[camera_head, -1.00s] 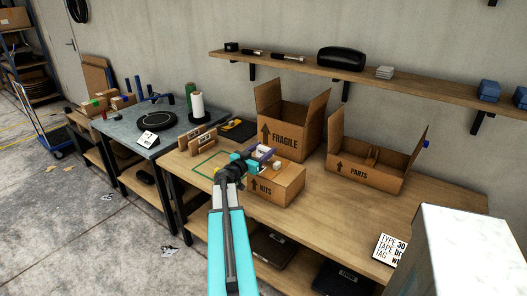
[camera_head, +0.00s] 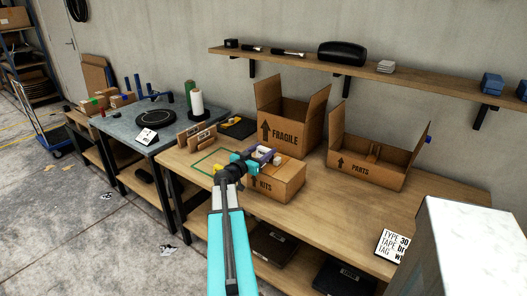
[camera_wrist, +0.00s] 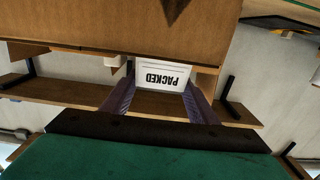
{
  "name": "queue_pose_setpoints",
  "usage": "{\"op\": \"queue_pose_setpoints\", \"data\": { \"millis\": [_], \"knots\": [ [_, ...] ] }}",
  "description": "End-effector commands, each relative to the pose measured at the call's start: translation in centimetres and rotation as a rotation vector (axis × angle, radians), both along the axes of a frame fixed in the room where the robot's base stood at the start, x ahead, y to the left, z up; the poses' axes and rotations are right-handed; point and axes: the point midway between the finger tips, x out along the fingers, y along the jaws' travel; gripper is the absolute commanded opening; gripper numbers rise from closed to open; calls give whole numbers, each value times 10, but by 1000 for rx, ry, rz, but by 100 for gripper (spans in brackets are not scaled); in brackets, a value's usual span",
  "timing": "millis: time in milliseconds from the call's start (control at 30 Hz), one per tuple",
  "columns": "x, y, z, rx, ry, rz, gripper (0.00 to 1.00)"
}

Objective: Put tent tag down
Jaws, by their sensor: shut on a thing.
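My gripper (camera_head: 265,154) is above the KITS box (camera_head: 288,182) on the wooden workbench. In the wrist view my gripper (camera_wrist: 160,102) has its purple fingers on either side of a white tent tag (camera_wrist: 163,75) reading PACKED, which appears upside down there. The tag is held between the fingers. In the head view, a small pale patch shows beside the fingers, but I cannot tell whether it is the tag. A brown cardboard surface (camera_wrist: 110,28) fills the upper wrist view, close to the tag.
The FRAGILE box (camera_head: 287,132) stands open behind my gripper and the open PARTS box (camera_head: 360,171) is to the right. A green outline (camera_head: 207,165) marks bare bench at left. A printed sign (camera_head: 391,245) stands at front right; a shelf (camera_head: 420,77) runs above.

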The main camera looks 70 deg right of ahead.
Motion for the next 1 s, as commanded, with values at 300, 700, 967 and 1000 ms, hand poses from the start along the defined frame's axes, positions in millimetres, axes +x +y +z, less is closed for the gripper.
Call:
{"op": "queue_pose_setpoints", "data": {
  "millis": [300,700,967,1000],
  "knots": [
    [0,0,-4,0,0,0,29],
    [0,0,-9,0,1,0,29],
    [0,0,-12,0,1,0,55],
    [0,0,-12,0,0,0,62]
  ]
}}
